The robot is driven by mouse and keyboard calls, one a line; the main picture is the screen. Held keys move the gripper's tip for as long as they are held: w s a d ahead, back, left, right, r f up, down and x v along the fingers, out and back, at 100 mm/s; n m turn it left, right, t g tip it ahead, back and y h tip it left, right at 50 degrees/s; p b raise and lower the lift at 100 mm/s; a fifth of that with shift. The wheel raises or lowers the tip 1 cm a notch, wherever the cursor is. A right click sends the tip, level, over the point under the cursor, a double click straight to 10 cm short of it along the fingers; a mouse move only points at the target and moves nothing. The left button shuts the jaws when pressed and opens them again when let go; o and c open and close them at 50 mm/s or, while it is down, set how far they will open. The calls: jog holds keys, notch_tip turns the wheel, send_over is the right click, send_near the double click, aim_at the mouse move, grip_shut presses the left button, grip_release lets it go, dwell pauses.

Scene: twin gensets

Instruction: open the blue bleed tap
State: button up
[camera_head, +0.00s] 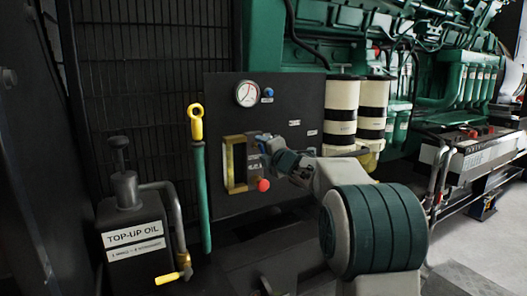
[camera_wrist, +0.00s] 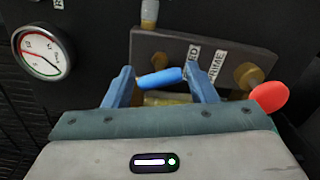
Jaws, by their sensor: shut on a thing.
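The blue bleed tap's lever (camera_wrist: 161,78) lies between my gripper's two blue fingers (camera_wrist: 160,84) in the wrist view, tilted slightly up to the right. My gripper is shut on it. The lever sits in front of a grey plate (camera_wrist: 160,45) with a label ending in "ED" and a "PRIME" label. In the head view my gripper (camera_head: 268,145) reaches the plate beside the brass-framed sight glass (camera_head: 229,166). There my gripper hides most of the tap.
A red knob (camera_wrist: 270,97) is close to the right finger; it also shows in the head view (camera_head: 263,185). A gauge (camera_head: 247,93) and small blue knob (camera_head: 268,92) are above. A yellow-ringed dipstick (camera_head: 196,125) and top-up oil can (camera_head: 130,225) stand left; white filters (camera_head: 342,110) right.

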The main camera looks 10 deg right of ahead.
jog(key=o, duration=0.9)
jog(key=shift+o, duration=0.2)
jog(key=p+v, duration=0.1)
jog(key=v, duration=1.3)
jog(key=shift+p, duration=0.4)
jog(key=shift+r, duration=0.15)
